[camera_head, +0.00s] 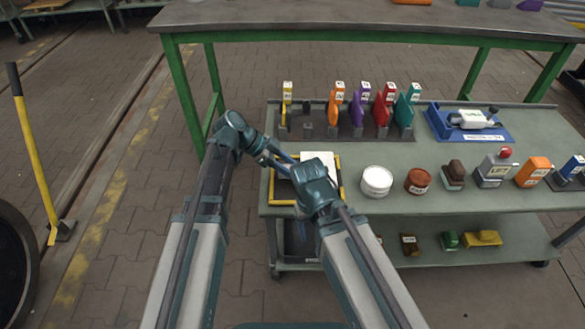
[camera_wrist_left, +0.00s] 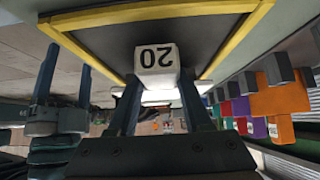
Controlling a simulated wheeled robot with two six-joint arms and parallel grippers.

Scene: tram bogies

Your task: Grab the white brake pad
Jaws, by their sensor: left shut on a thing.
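The white brake pad (camera_wrist_left: 156,57) shows in the left wrist view as a white block marked 20, appearing upside down there. My left gripper (camera_wrist_left: 160,92) is shut on it, with one dark finger on each side. The pad is at the yellow-edged black tray (camera_wrist_left: 95,45); I cannot tell whether it touches the tray. My right gripper (camera_wrist_left: 67,78) is close beside, its two blue fingers apart with nothing seen between them. In the head view both grippers meet over the tray (camera_head: 277,190) and hide much of each other. A white piece (camera_head: 320,158) shows just behind them.
A rack (camera_head: 350,132) with yellow, orange, purple, red and teal pads stands behind, with a gap beside the yellow one. A white tin (camera_head: 376,181) and a brown tin (camera_head: 418,181) stand right of the tray. A blue tray (camera_head: 470,124) lies further right.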

